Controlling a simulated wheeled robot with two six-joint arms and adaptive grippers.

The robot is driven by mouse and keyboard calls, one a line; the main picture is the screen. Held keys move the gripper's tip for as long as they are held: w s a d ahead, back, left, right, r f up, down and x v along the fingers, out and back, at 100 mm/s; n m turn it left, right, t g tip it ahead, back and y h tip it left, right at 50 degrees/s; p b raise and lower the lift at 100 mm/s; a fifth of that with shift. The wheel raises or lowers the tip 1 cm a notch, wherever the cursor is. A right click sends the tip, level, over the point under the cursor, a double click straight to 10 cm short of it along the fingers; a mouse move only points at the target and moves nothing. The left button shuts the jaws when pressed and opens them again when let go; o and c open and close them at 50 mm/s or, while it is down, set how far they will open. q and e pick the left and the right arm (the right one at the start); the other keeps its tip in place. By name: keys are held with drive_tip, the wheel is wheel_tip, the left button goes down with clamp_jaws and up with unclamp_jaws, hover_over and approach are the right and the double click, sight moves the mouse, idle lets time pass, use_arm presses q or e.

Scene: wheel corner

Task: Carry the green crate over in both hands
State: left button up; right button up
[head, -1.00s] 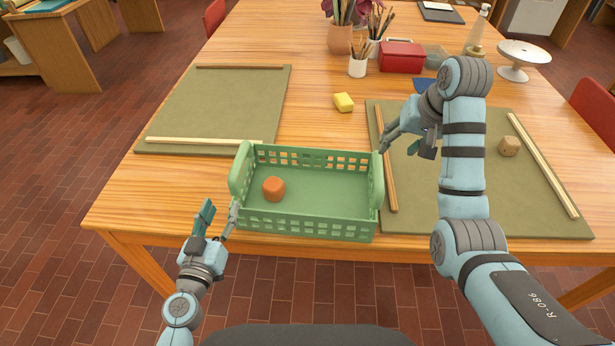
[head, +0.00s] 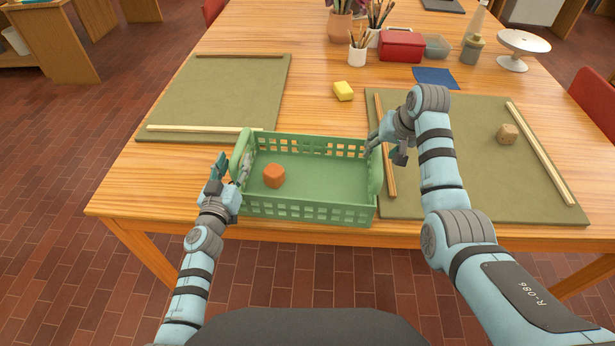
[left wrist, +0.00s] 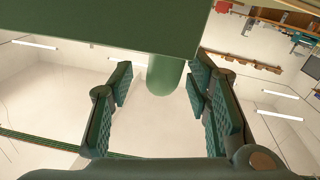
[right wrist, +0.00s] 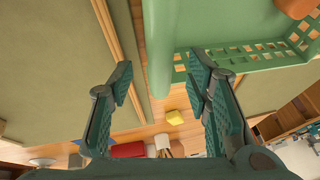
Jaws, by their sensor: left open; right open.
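My left gripper (head: 230,170) is open at the crate's left end. In the left wrist view the crate's rounded green end (left wrist: 166,74) shows between the two spread fingers. My right gripper (head: 377,143) is open at the crate's right end, near its back corner. In the right wrist view the crate's end wall (right wrist: 158,55) lies between the spread fingers. Whether any finger touches the crate cannot be told.
Two olive mats lie left (head: 215,95) and right (head: 465,150), with wooden strips. A yellow sponge (head: 343,91) lies behind the crate. A red box (head: 401,46) and brush pots stand farther back.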

sight(238, 153)
use_arm(q)
drive_tip(key=w, duration=0.3)
drive_tip(key=shift+w+d, duration=0.2)
drive_tip(key=shift+w, duration=0.15)
use_arm(e)
drive_tip(key=x, duration=0.3)
drive_tip(key=shift+w+f, duration=0.2)
drive_tip(key=shift+f, duration=0.15)
use_arm(q)
clamp_jaws()
use_arm(e)
clamp_jaws()
use_arm(q)
drive_tip(key=shift+r, duration=0.1)
use_arm(e)
drive_tip(key=shift+r, duration=0.15)
